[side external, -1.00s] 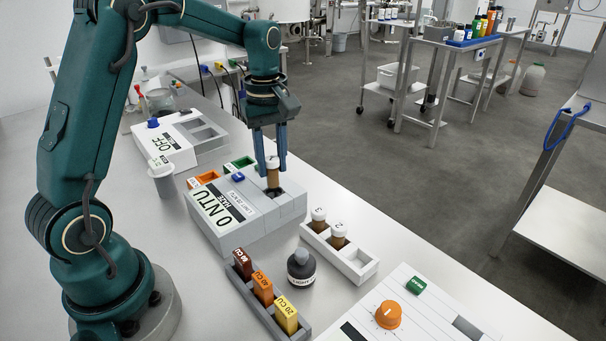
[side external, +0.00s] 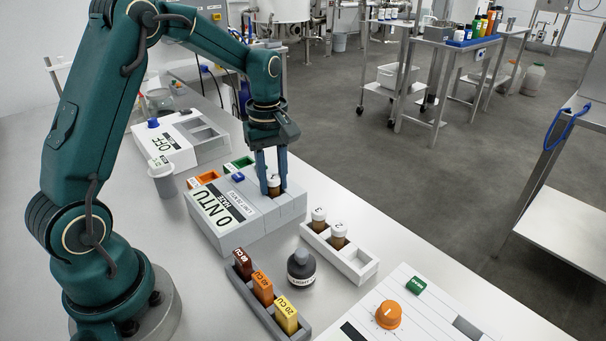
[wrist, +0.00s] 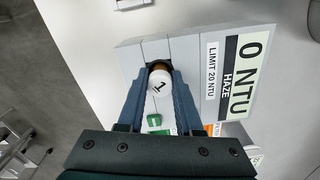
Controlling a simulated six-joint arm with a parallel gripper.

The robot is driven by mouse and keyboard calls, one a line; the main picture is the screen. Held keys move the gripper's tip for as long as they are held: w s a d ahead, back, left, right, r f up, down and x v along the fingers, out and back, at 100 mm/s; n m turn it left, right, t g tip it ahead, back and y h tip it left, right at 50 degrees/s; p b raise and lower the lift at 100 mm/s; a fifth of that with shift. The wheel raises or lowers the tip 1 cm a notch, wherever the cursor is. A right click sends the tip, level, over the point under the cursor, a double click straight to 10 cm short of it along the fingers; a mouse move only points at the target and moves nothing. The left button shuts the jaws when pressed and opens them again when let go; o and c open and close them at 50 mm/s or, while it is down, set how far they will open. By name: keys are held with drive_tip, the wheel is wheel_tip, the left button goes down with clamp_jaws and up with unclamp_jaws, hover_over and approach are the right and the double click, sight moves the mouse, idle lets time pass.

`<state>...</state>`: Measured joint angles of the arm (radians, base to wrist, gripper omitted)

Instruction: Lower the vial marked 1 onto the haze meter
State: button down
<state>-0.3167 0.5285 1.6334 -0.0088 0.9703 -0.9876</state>
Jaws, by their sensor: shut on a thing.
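The vial marked 1 (wrist: 160,82) has a white cap with the numeral on it and a brown body. In the side view the vial (side external: 274,184) stands upright with its lower part inside the well of the haze meter. My gripper (side external: 273,184) is shut on the vial near its cap; the blue fingers also show on both sides of it in the wrist view (wrist: 160,88). The haze meter (side external: 250,232) is a grey-white block whose display reads 0 NTU. The vial's bottom is hidden in the well.
A white rack (side external: 352,262) with two white-capped brown vials stands to the right. A dark bottle (side external: 301,270) and a grey holder (side external: 262,311) with coloured blocks are in front. A device reading OFF (side external: 178,150) stands behind.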

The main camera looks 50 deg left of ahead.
idle(0.3)
drive_tip(key=c, duration=0.5)
unclamp_jaws()
